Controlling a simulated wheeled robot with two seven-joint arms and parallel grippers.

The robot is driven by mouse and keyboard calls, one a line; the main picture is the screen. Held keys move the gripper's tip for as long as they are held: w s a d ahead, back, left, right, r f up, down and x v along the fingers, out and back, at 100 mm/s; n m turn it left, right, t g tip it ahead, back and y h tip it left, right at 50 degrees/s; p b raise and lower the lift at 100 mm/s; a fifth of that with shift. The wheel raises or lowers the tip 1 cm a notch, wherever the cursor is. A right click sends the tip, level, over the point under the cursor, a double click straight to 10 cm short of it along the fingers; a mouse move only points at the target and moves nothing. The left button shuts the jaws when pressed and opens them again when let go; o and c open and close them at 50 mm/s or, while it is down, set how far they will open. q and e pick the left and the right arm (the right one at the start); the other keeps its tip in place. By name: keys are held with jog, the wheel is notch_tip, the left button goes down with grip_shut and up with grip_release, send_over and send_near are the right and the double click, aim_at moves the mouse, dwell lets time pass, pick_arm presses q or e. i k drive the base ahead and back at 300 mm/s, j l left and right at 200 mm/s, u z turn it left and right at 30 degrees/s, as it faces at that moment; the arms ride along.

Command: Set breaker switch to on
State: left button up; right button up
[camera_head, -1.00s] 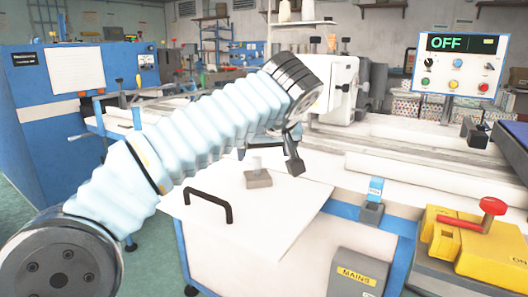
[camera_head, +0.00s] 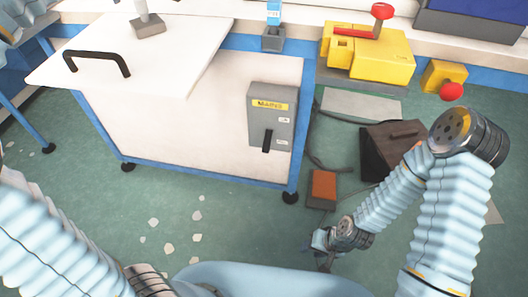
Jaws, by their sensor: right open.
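The breaker is a grey box marked MAINS (camera_head: 289,102) on the right part of the white cabinet's front. Its black lever (camera_head: 267,141) points downward, and small white labels sit to its right, too small to read. My right gripper (camera_head: 322,262) is low over the floor, below and to the right of the box. It is open, empty and well apart from the lever. Parts of my left arm show at the left edge, but its gripper is out of view.
A white panel with a black handle (camera_head: 97,61) juts out above the box on the left. A yellow machine (camera_head: 385,62) with a red lever stands on the bench at right. An orange pedal (camera_head: 323,186) and a dark box (camera_head: 385,158) lie on the floor. The space before the box is clear.

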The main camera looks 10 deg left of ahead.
aim_at(266, 147)
jog(key=k+l, duration=0.7)
jog(key=l, duration=0.2)
jog(key=i+j+z, duration=0.1)
jog(key=j, duration=0.25)
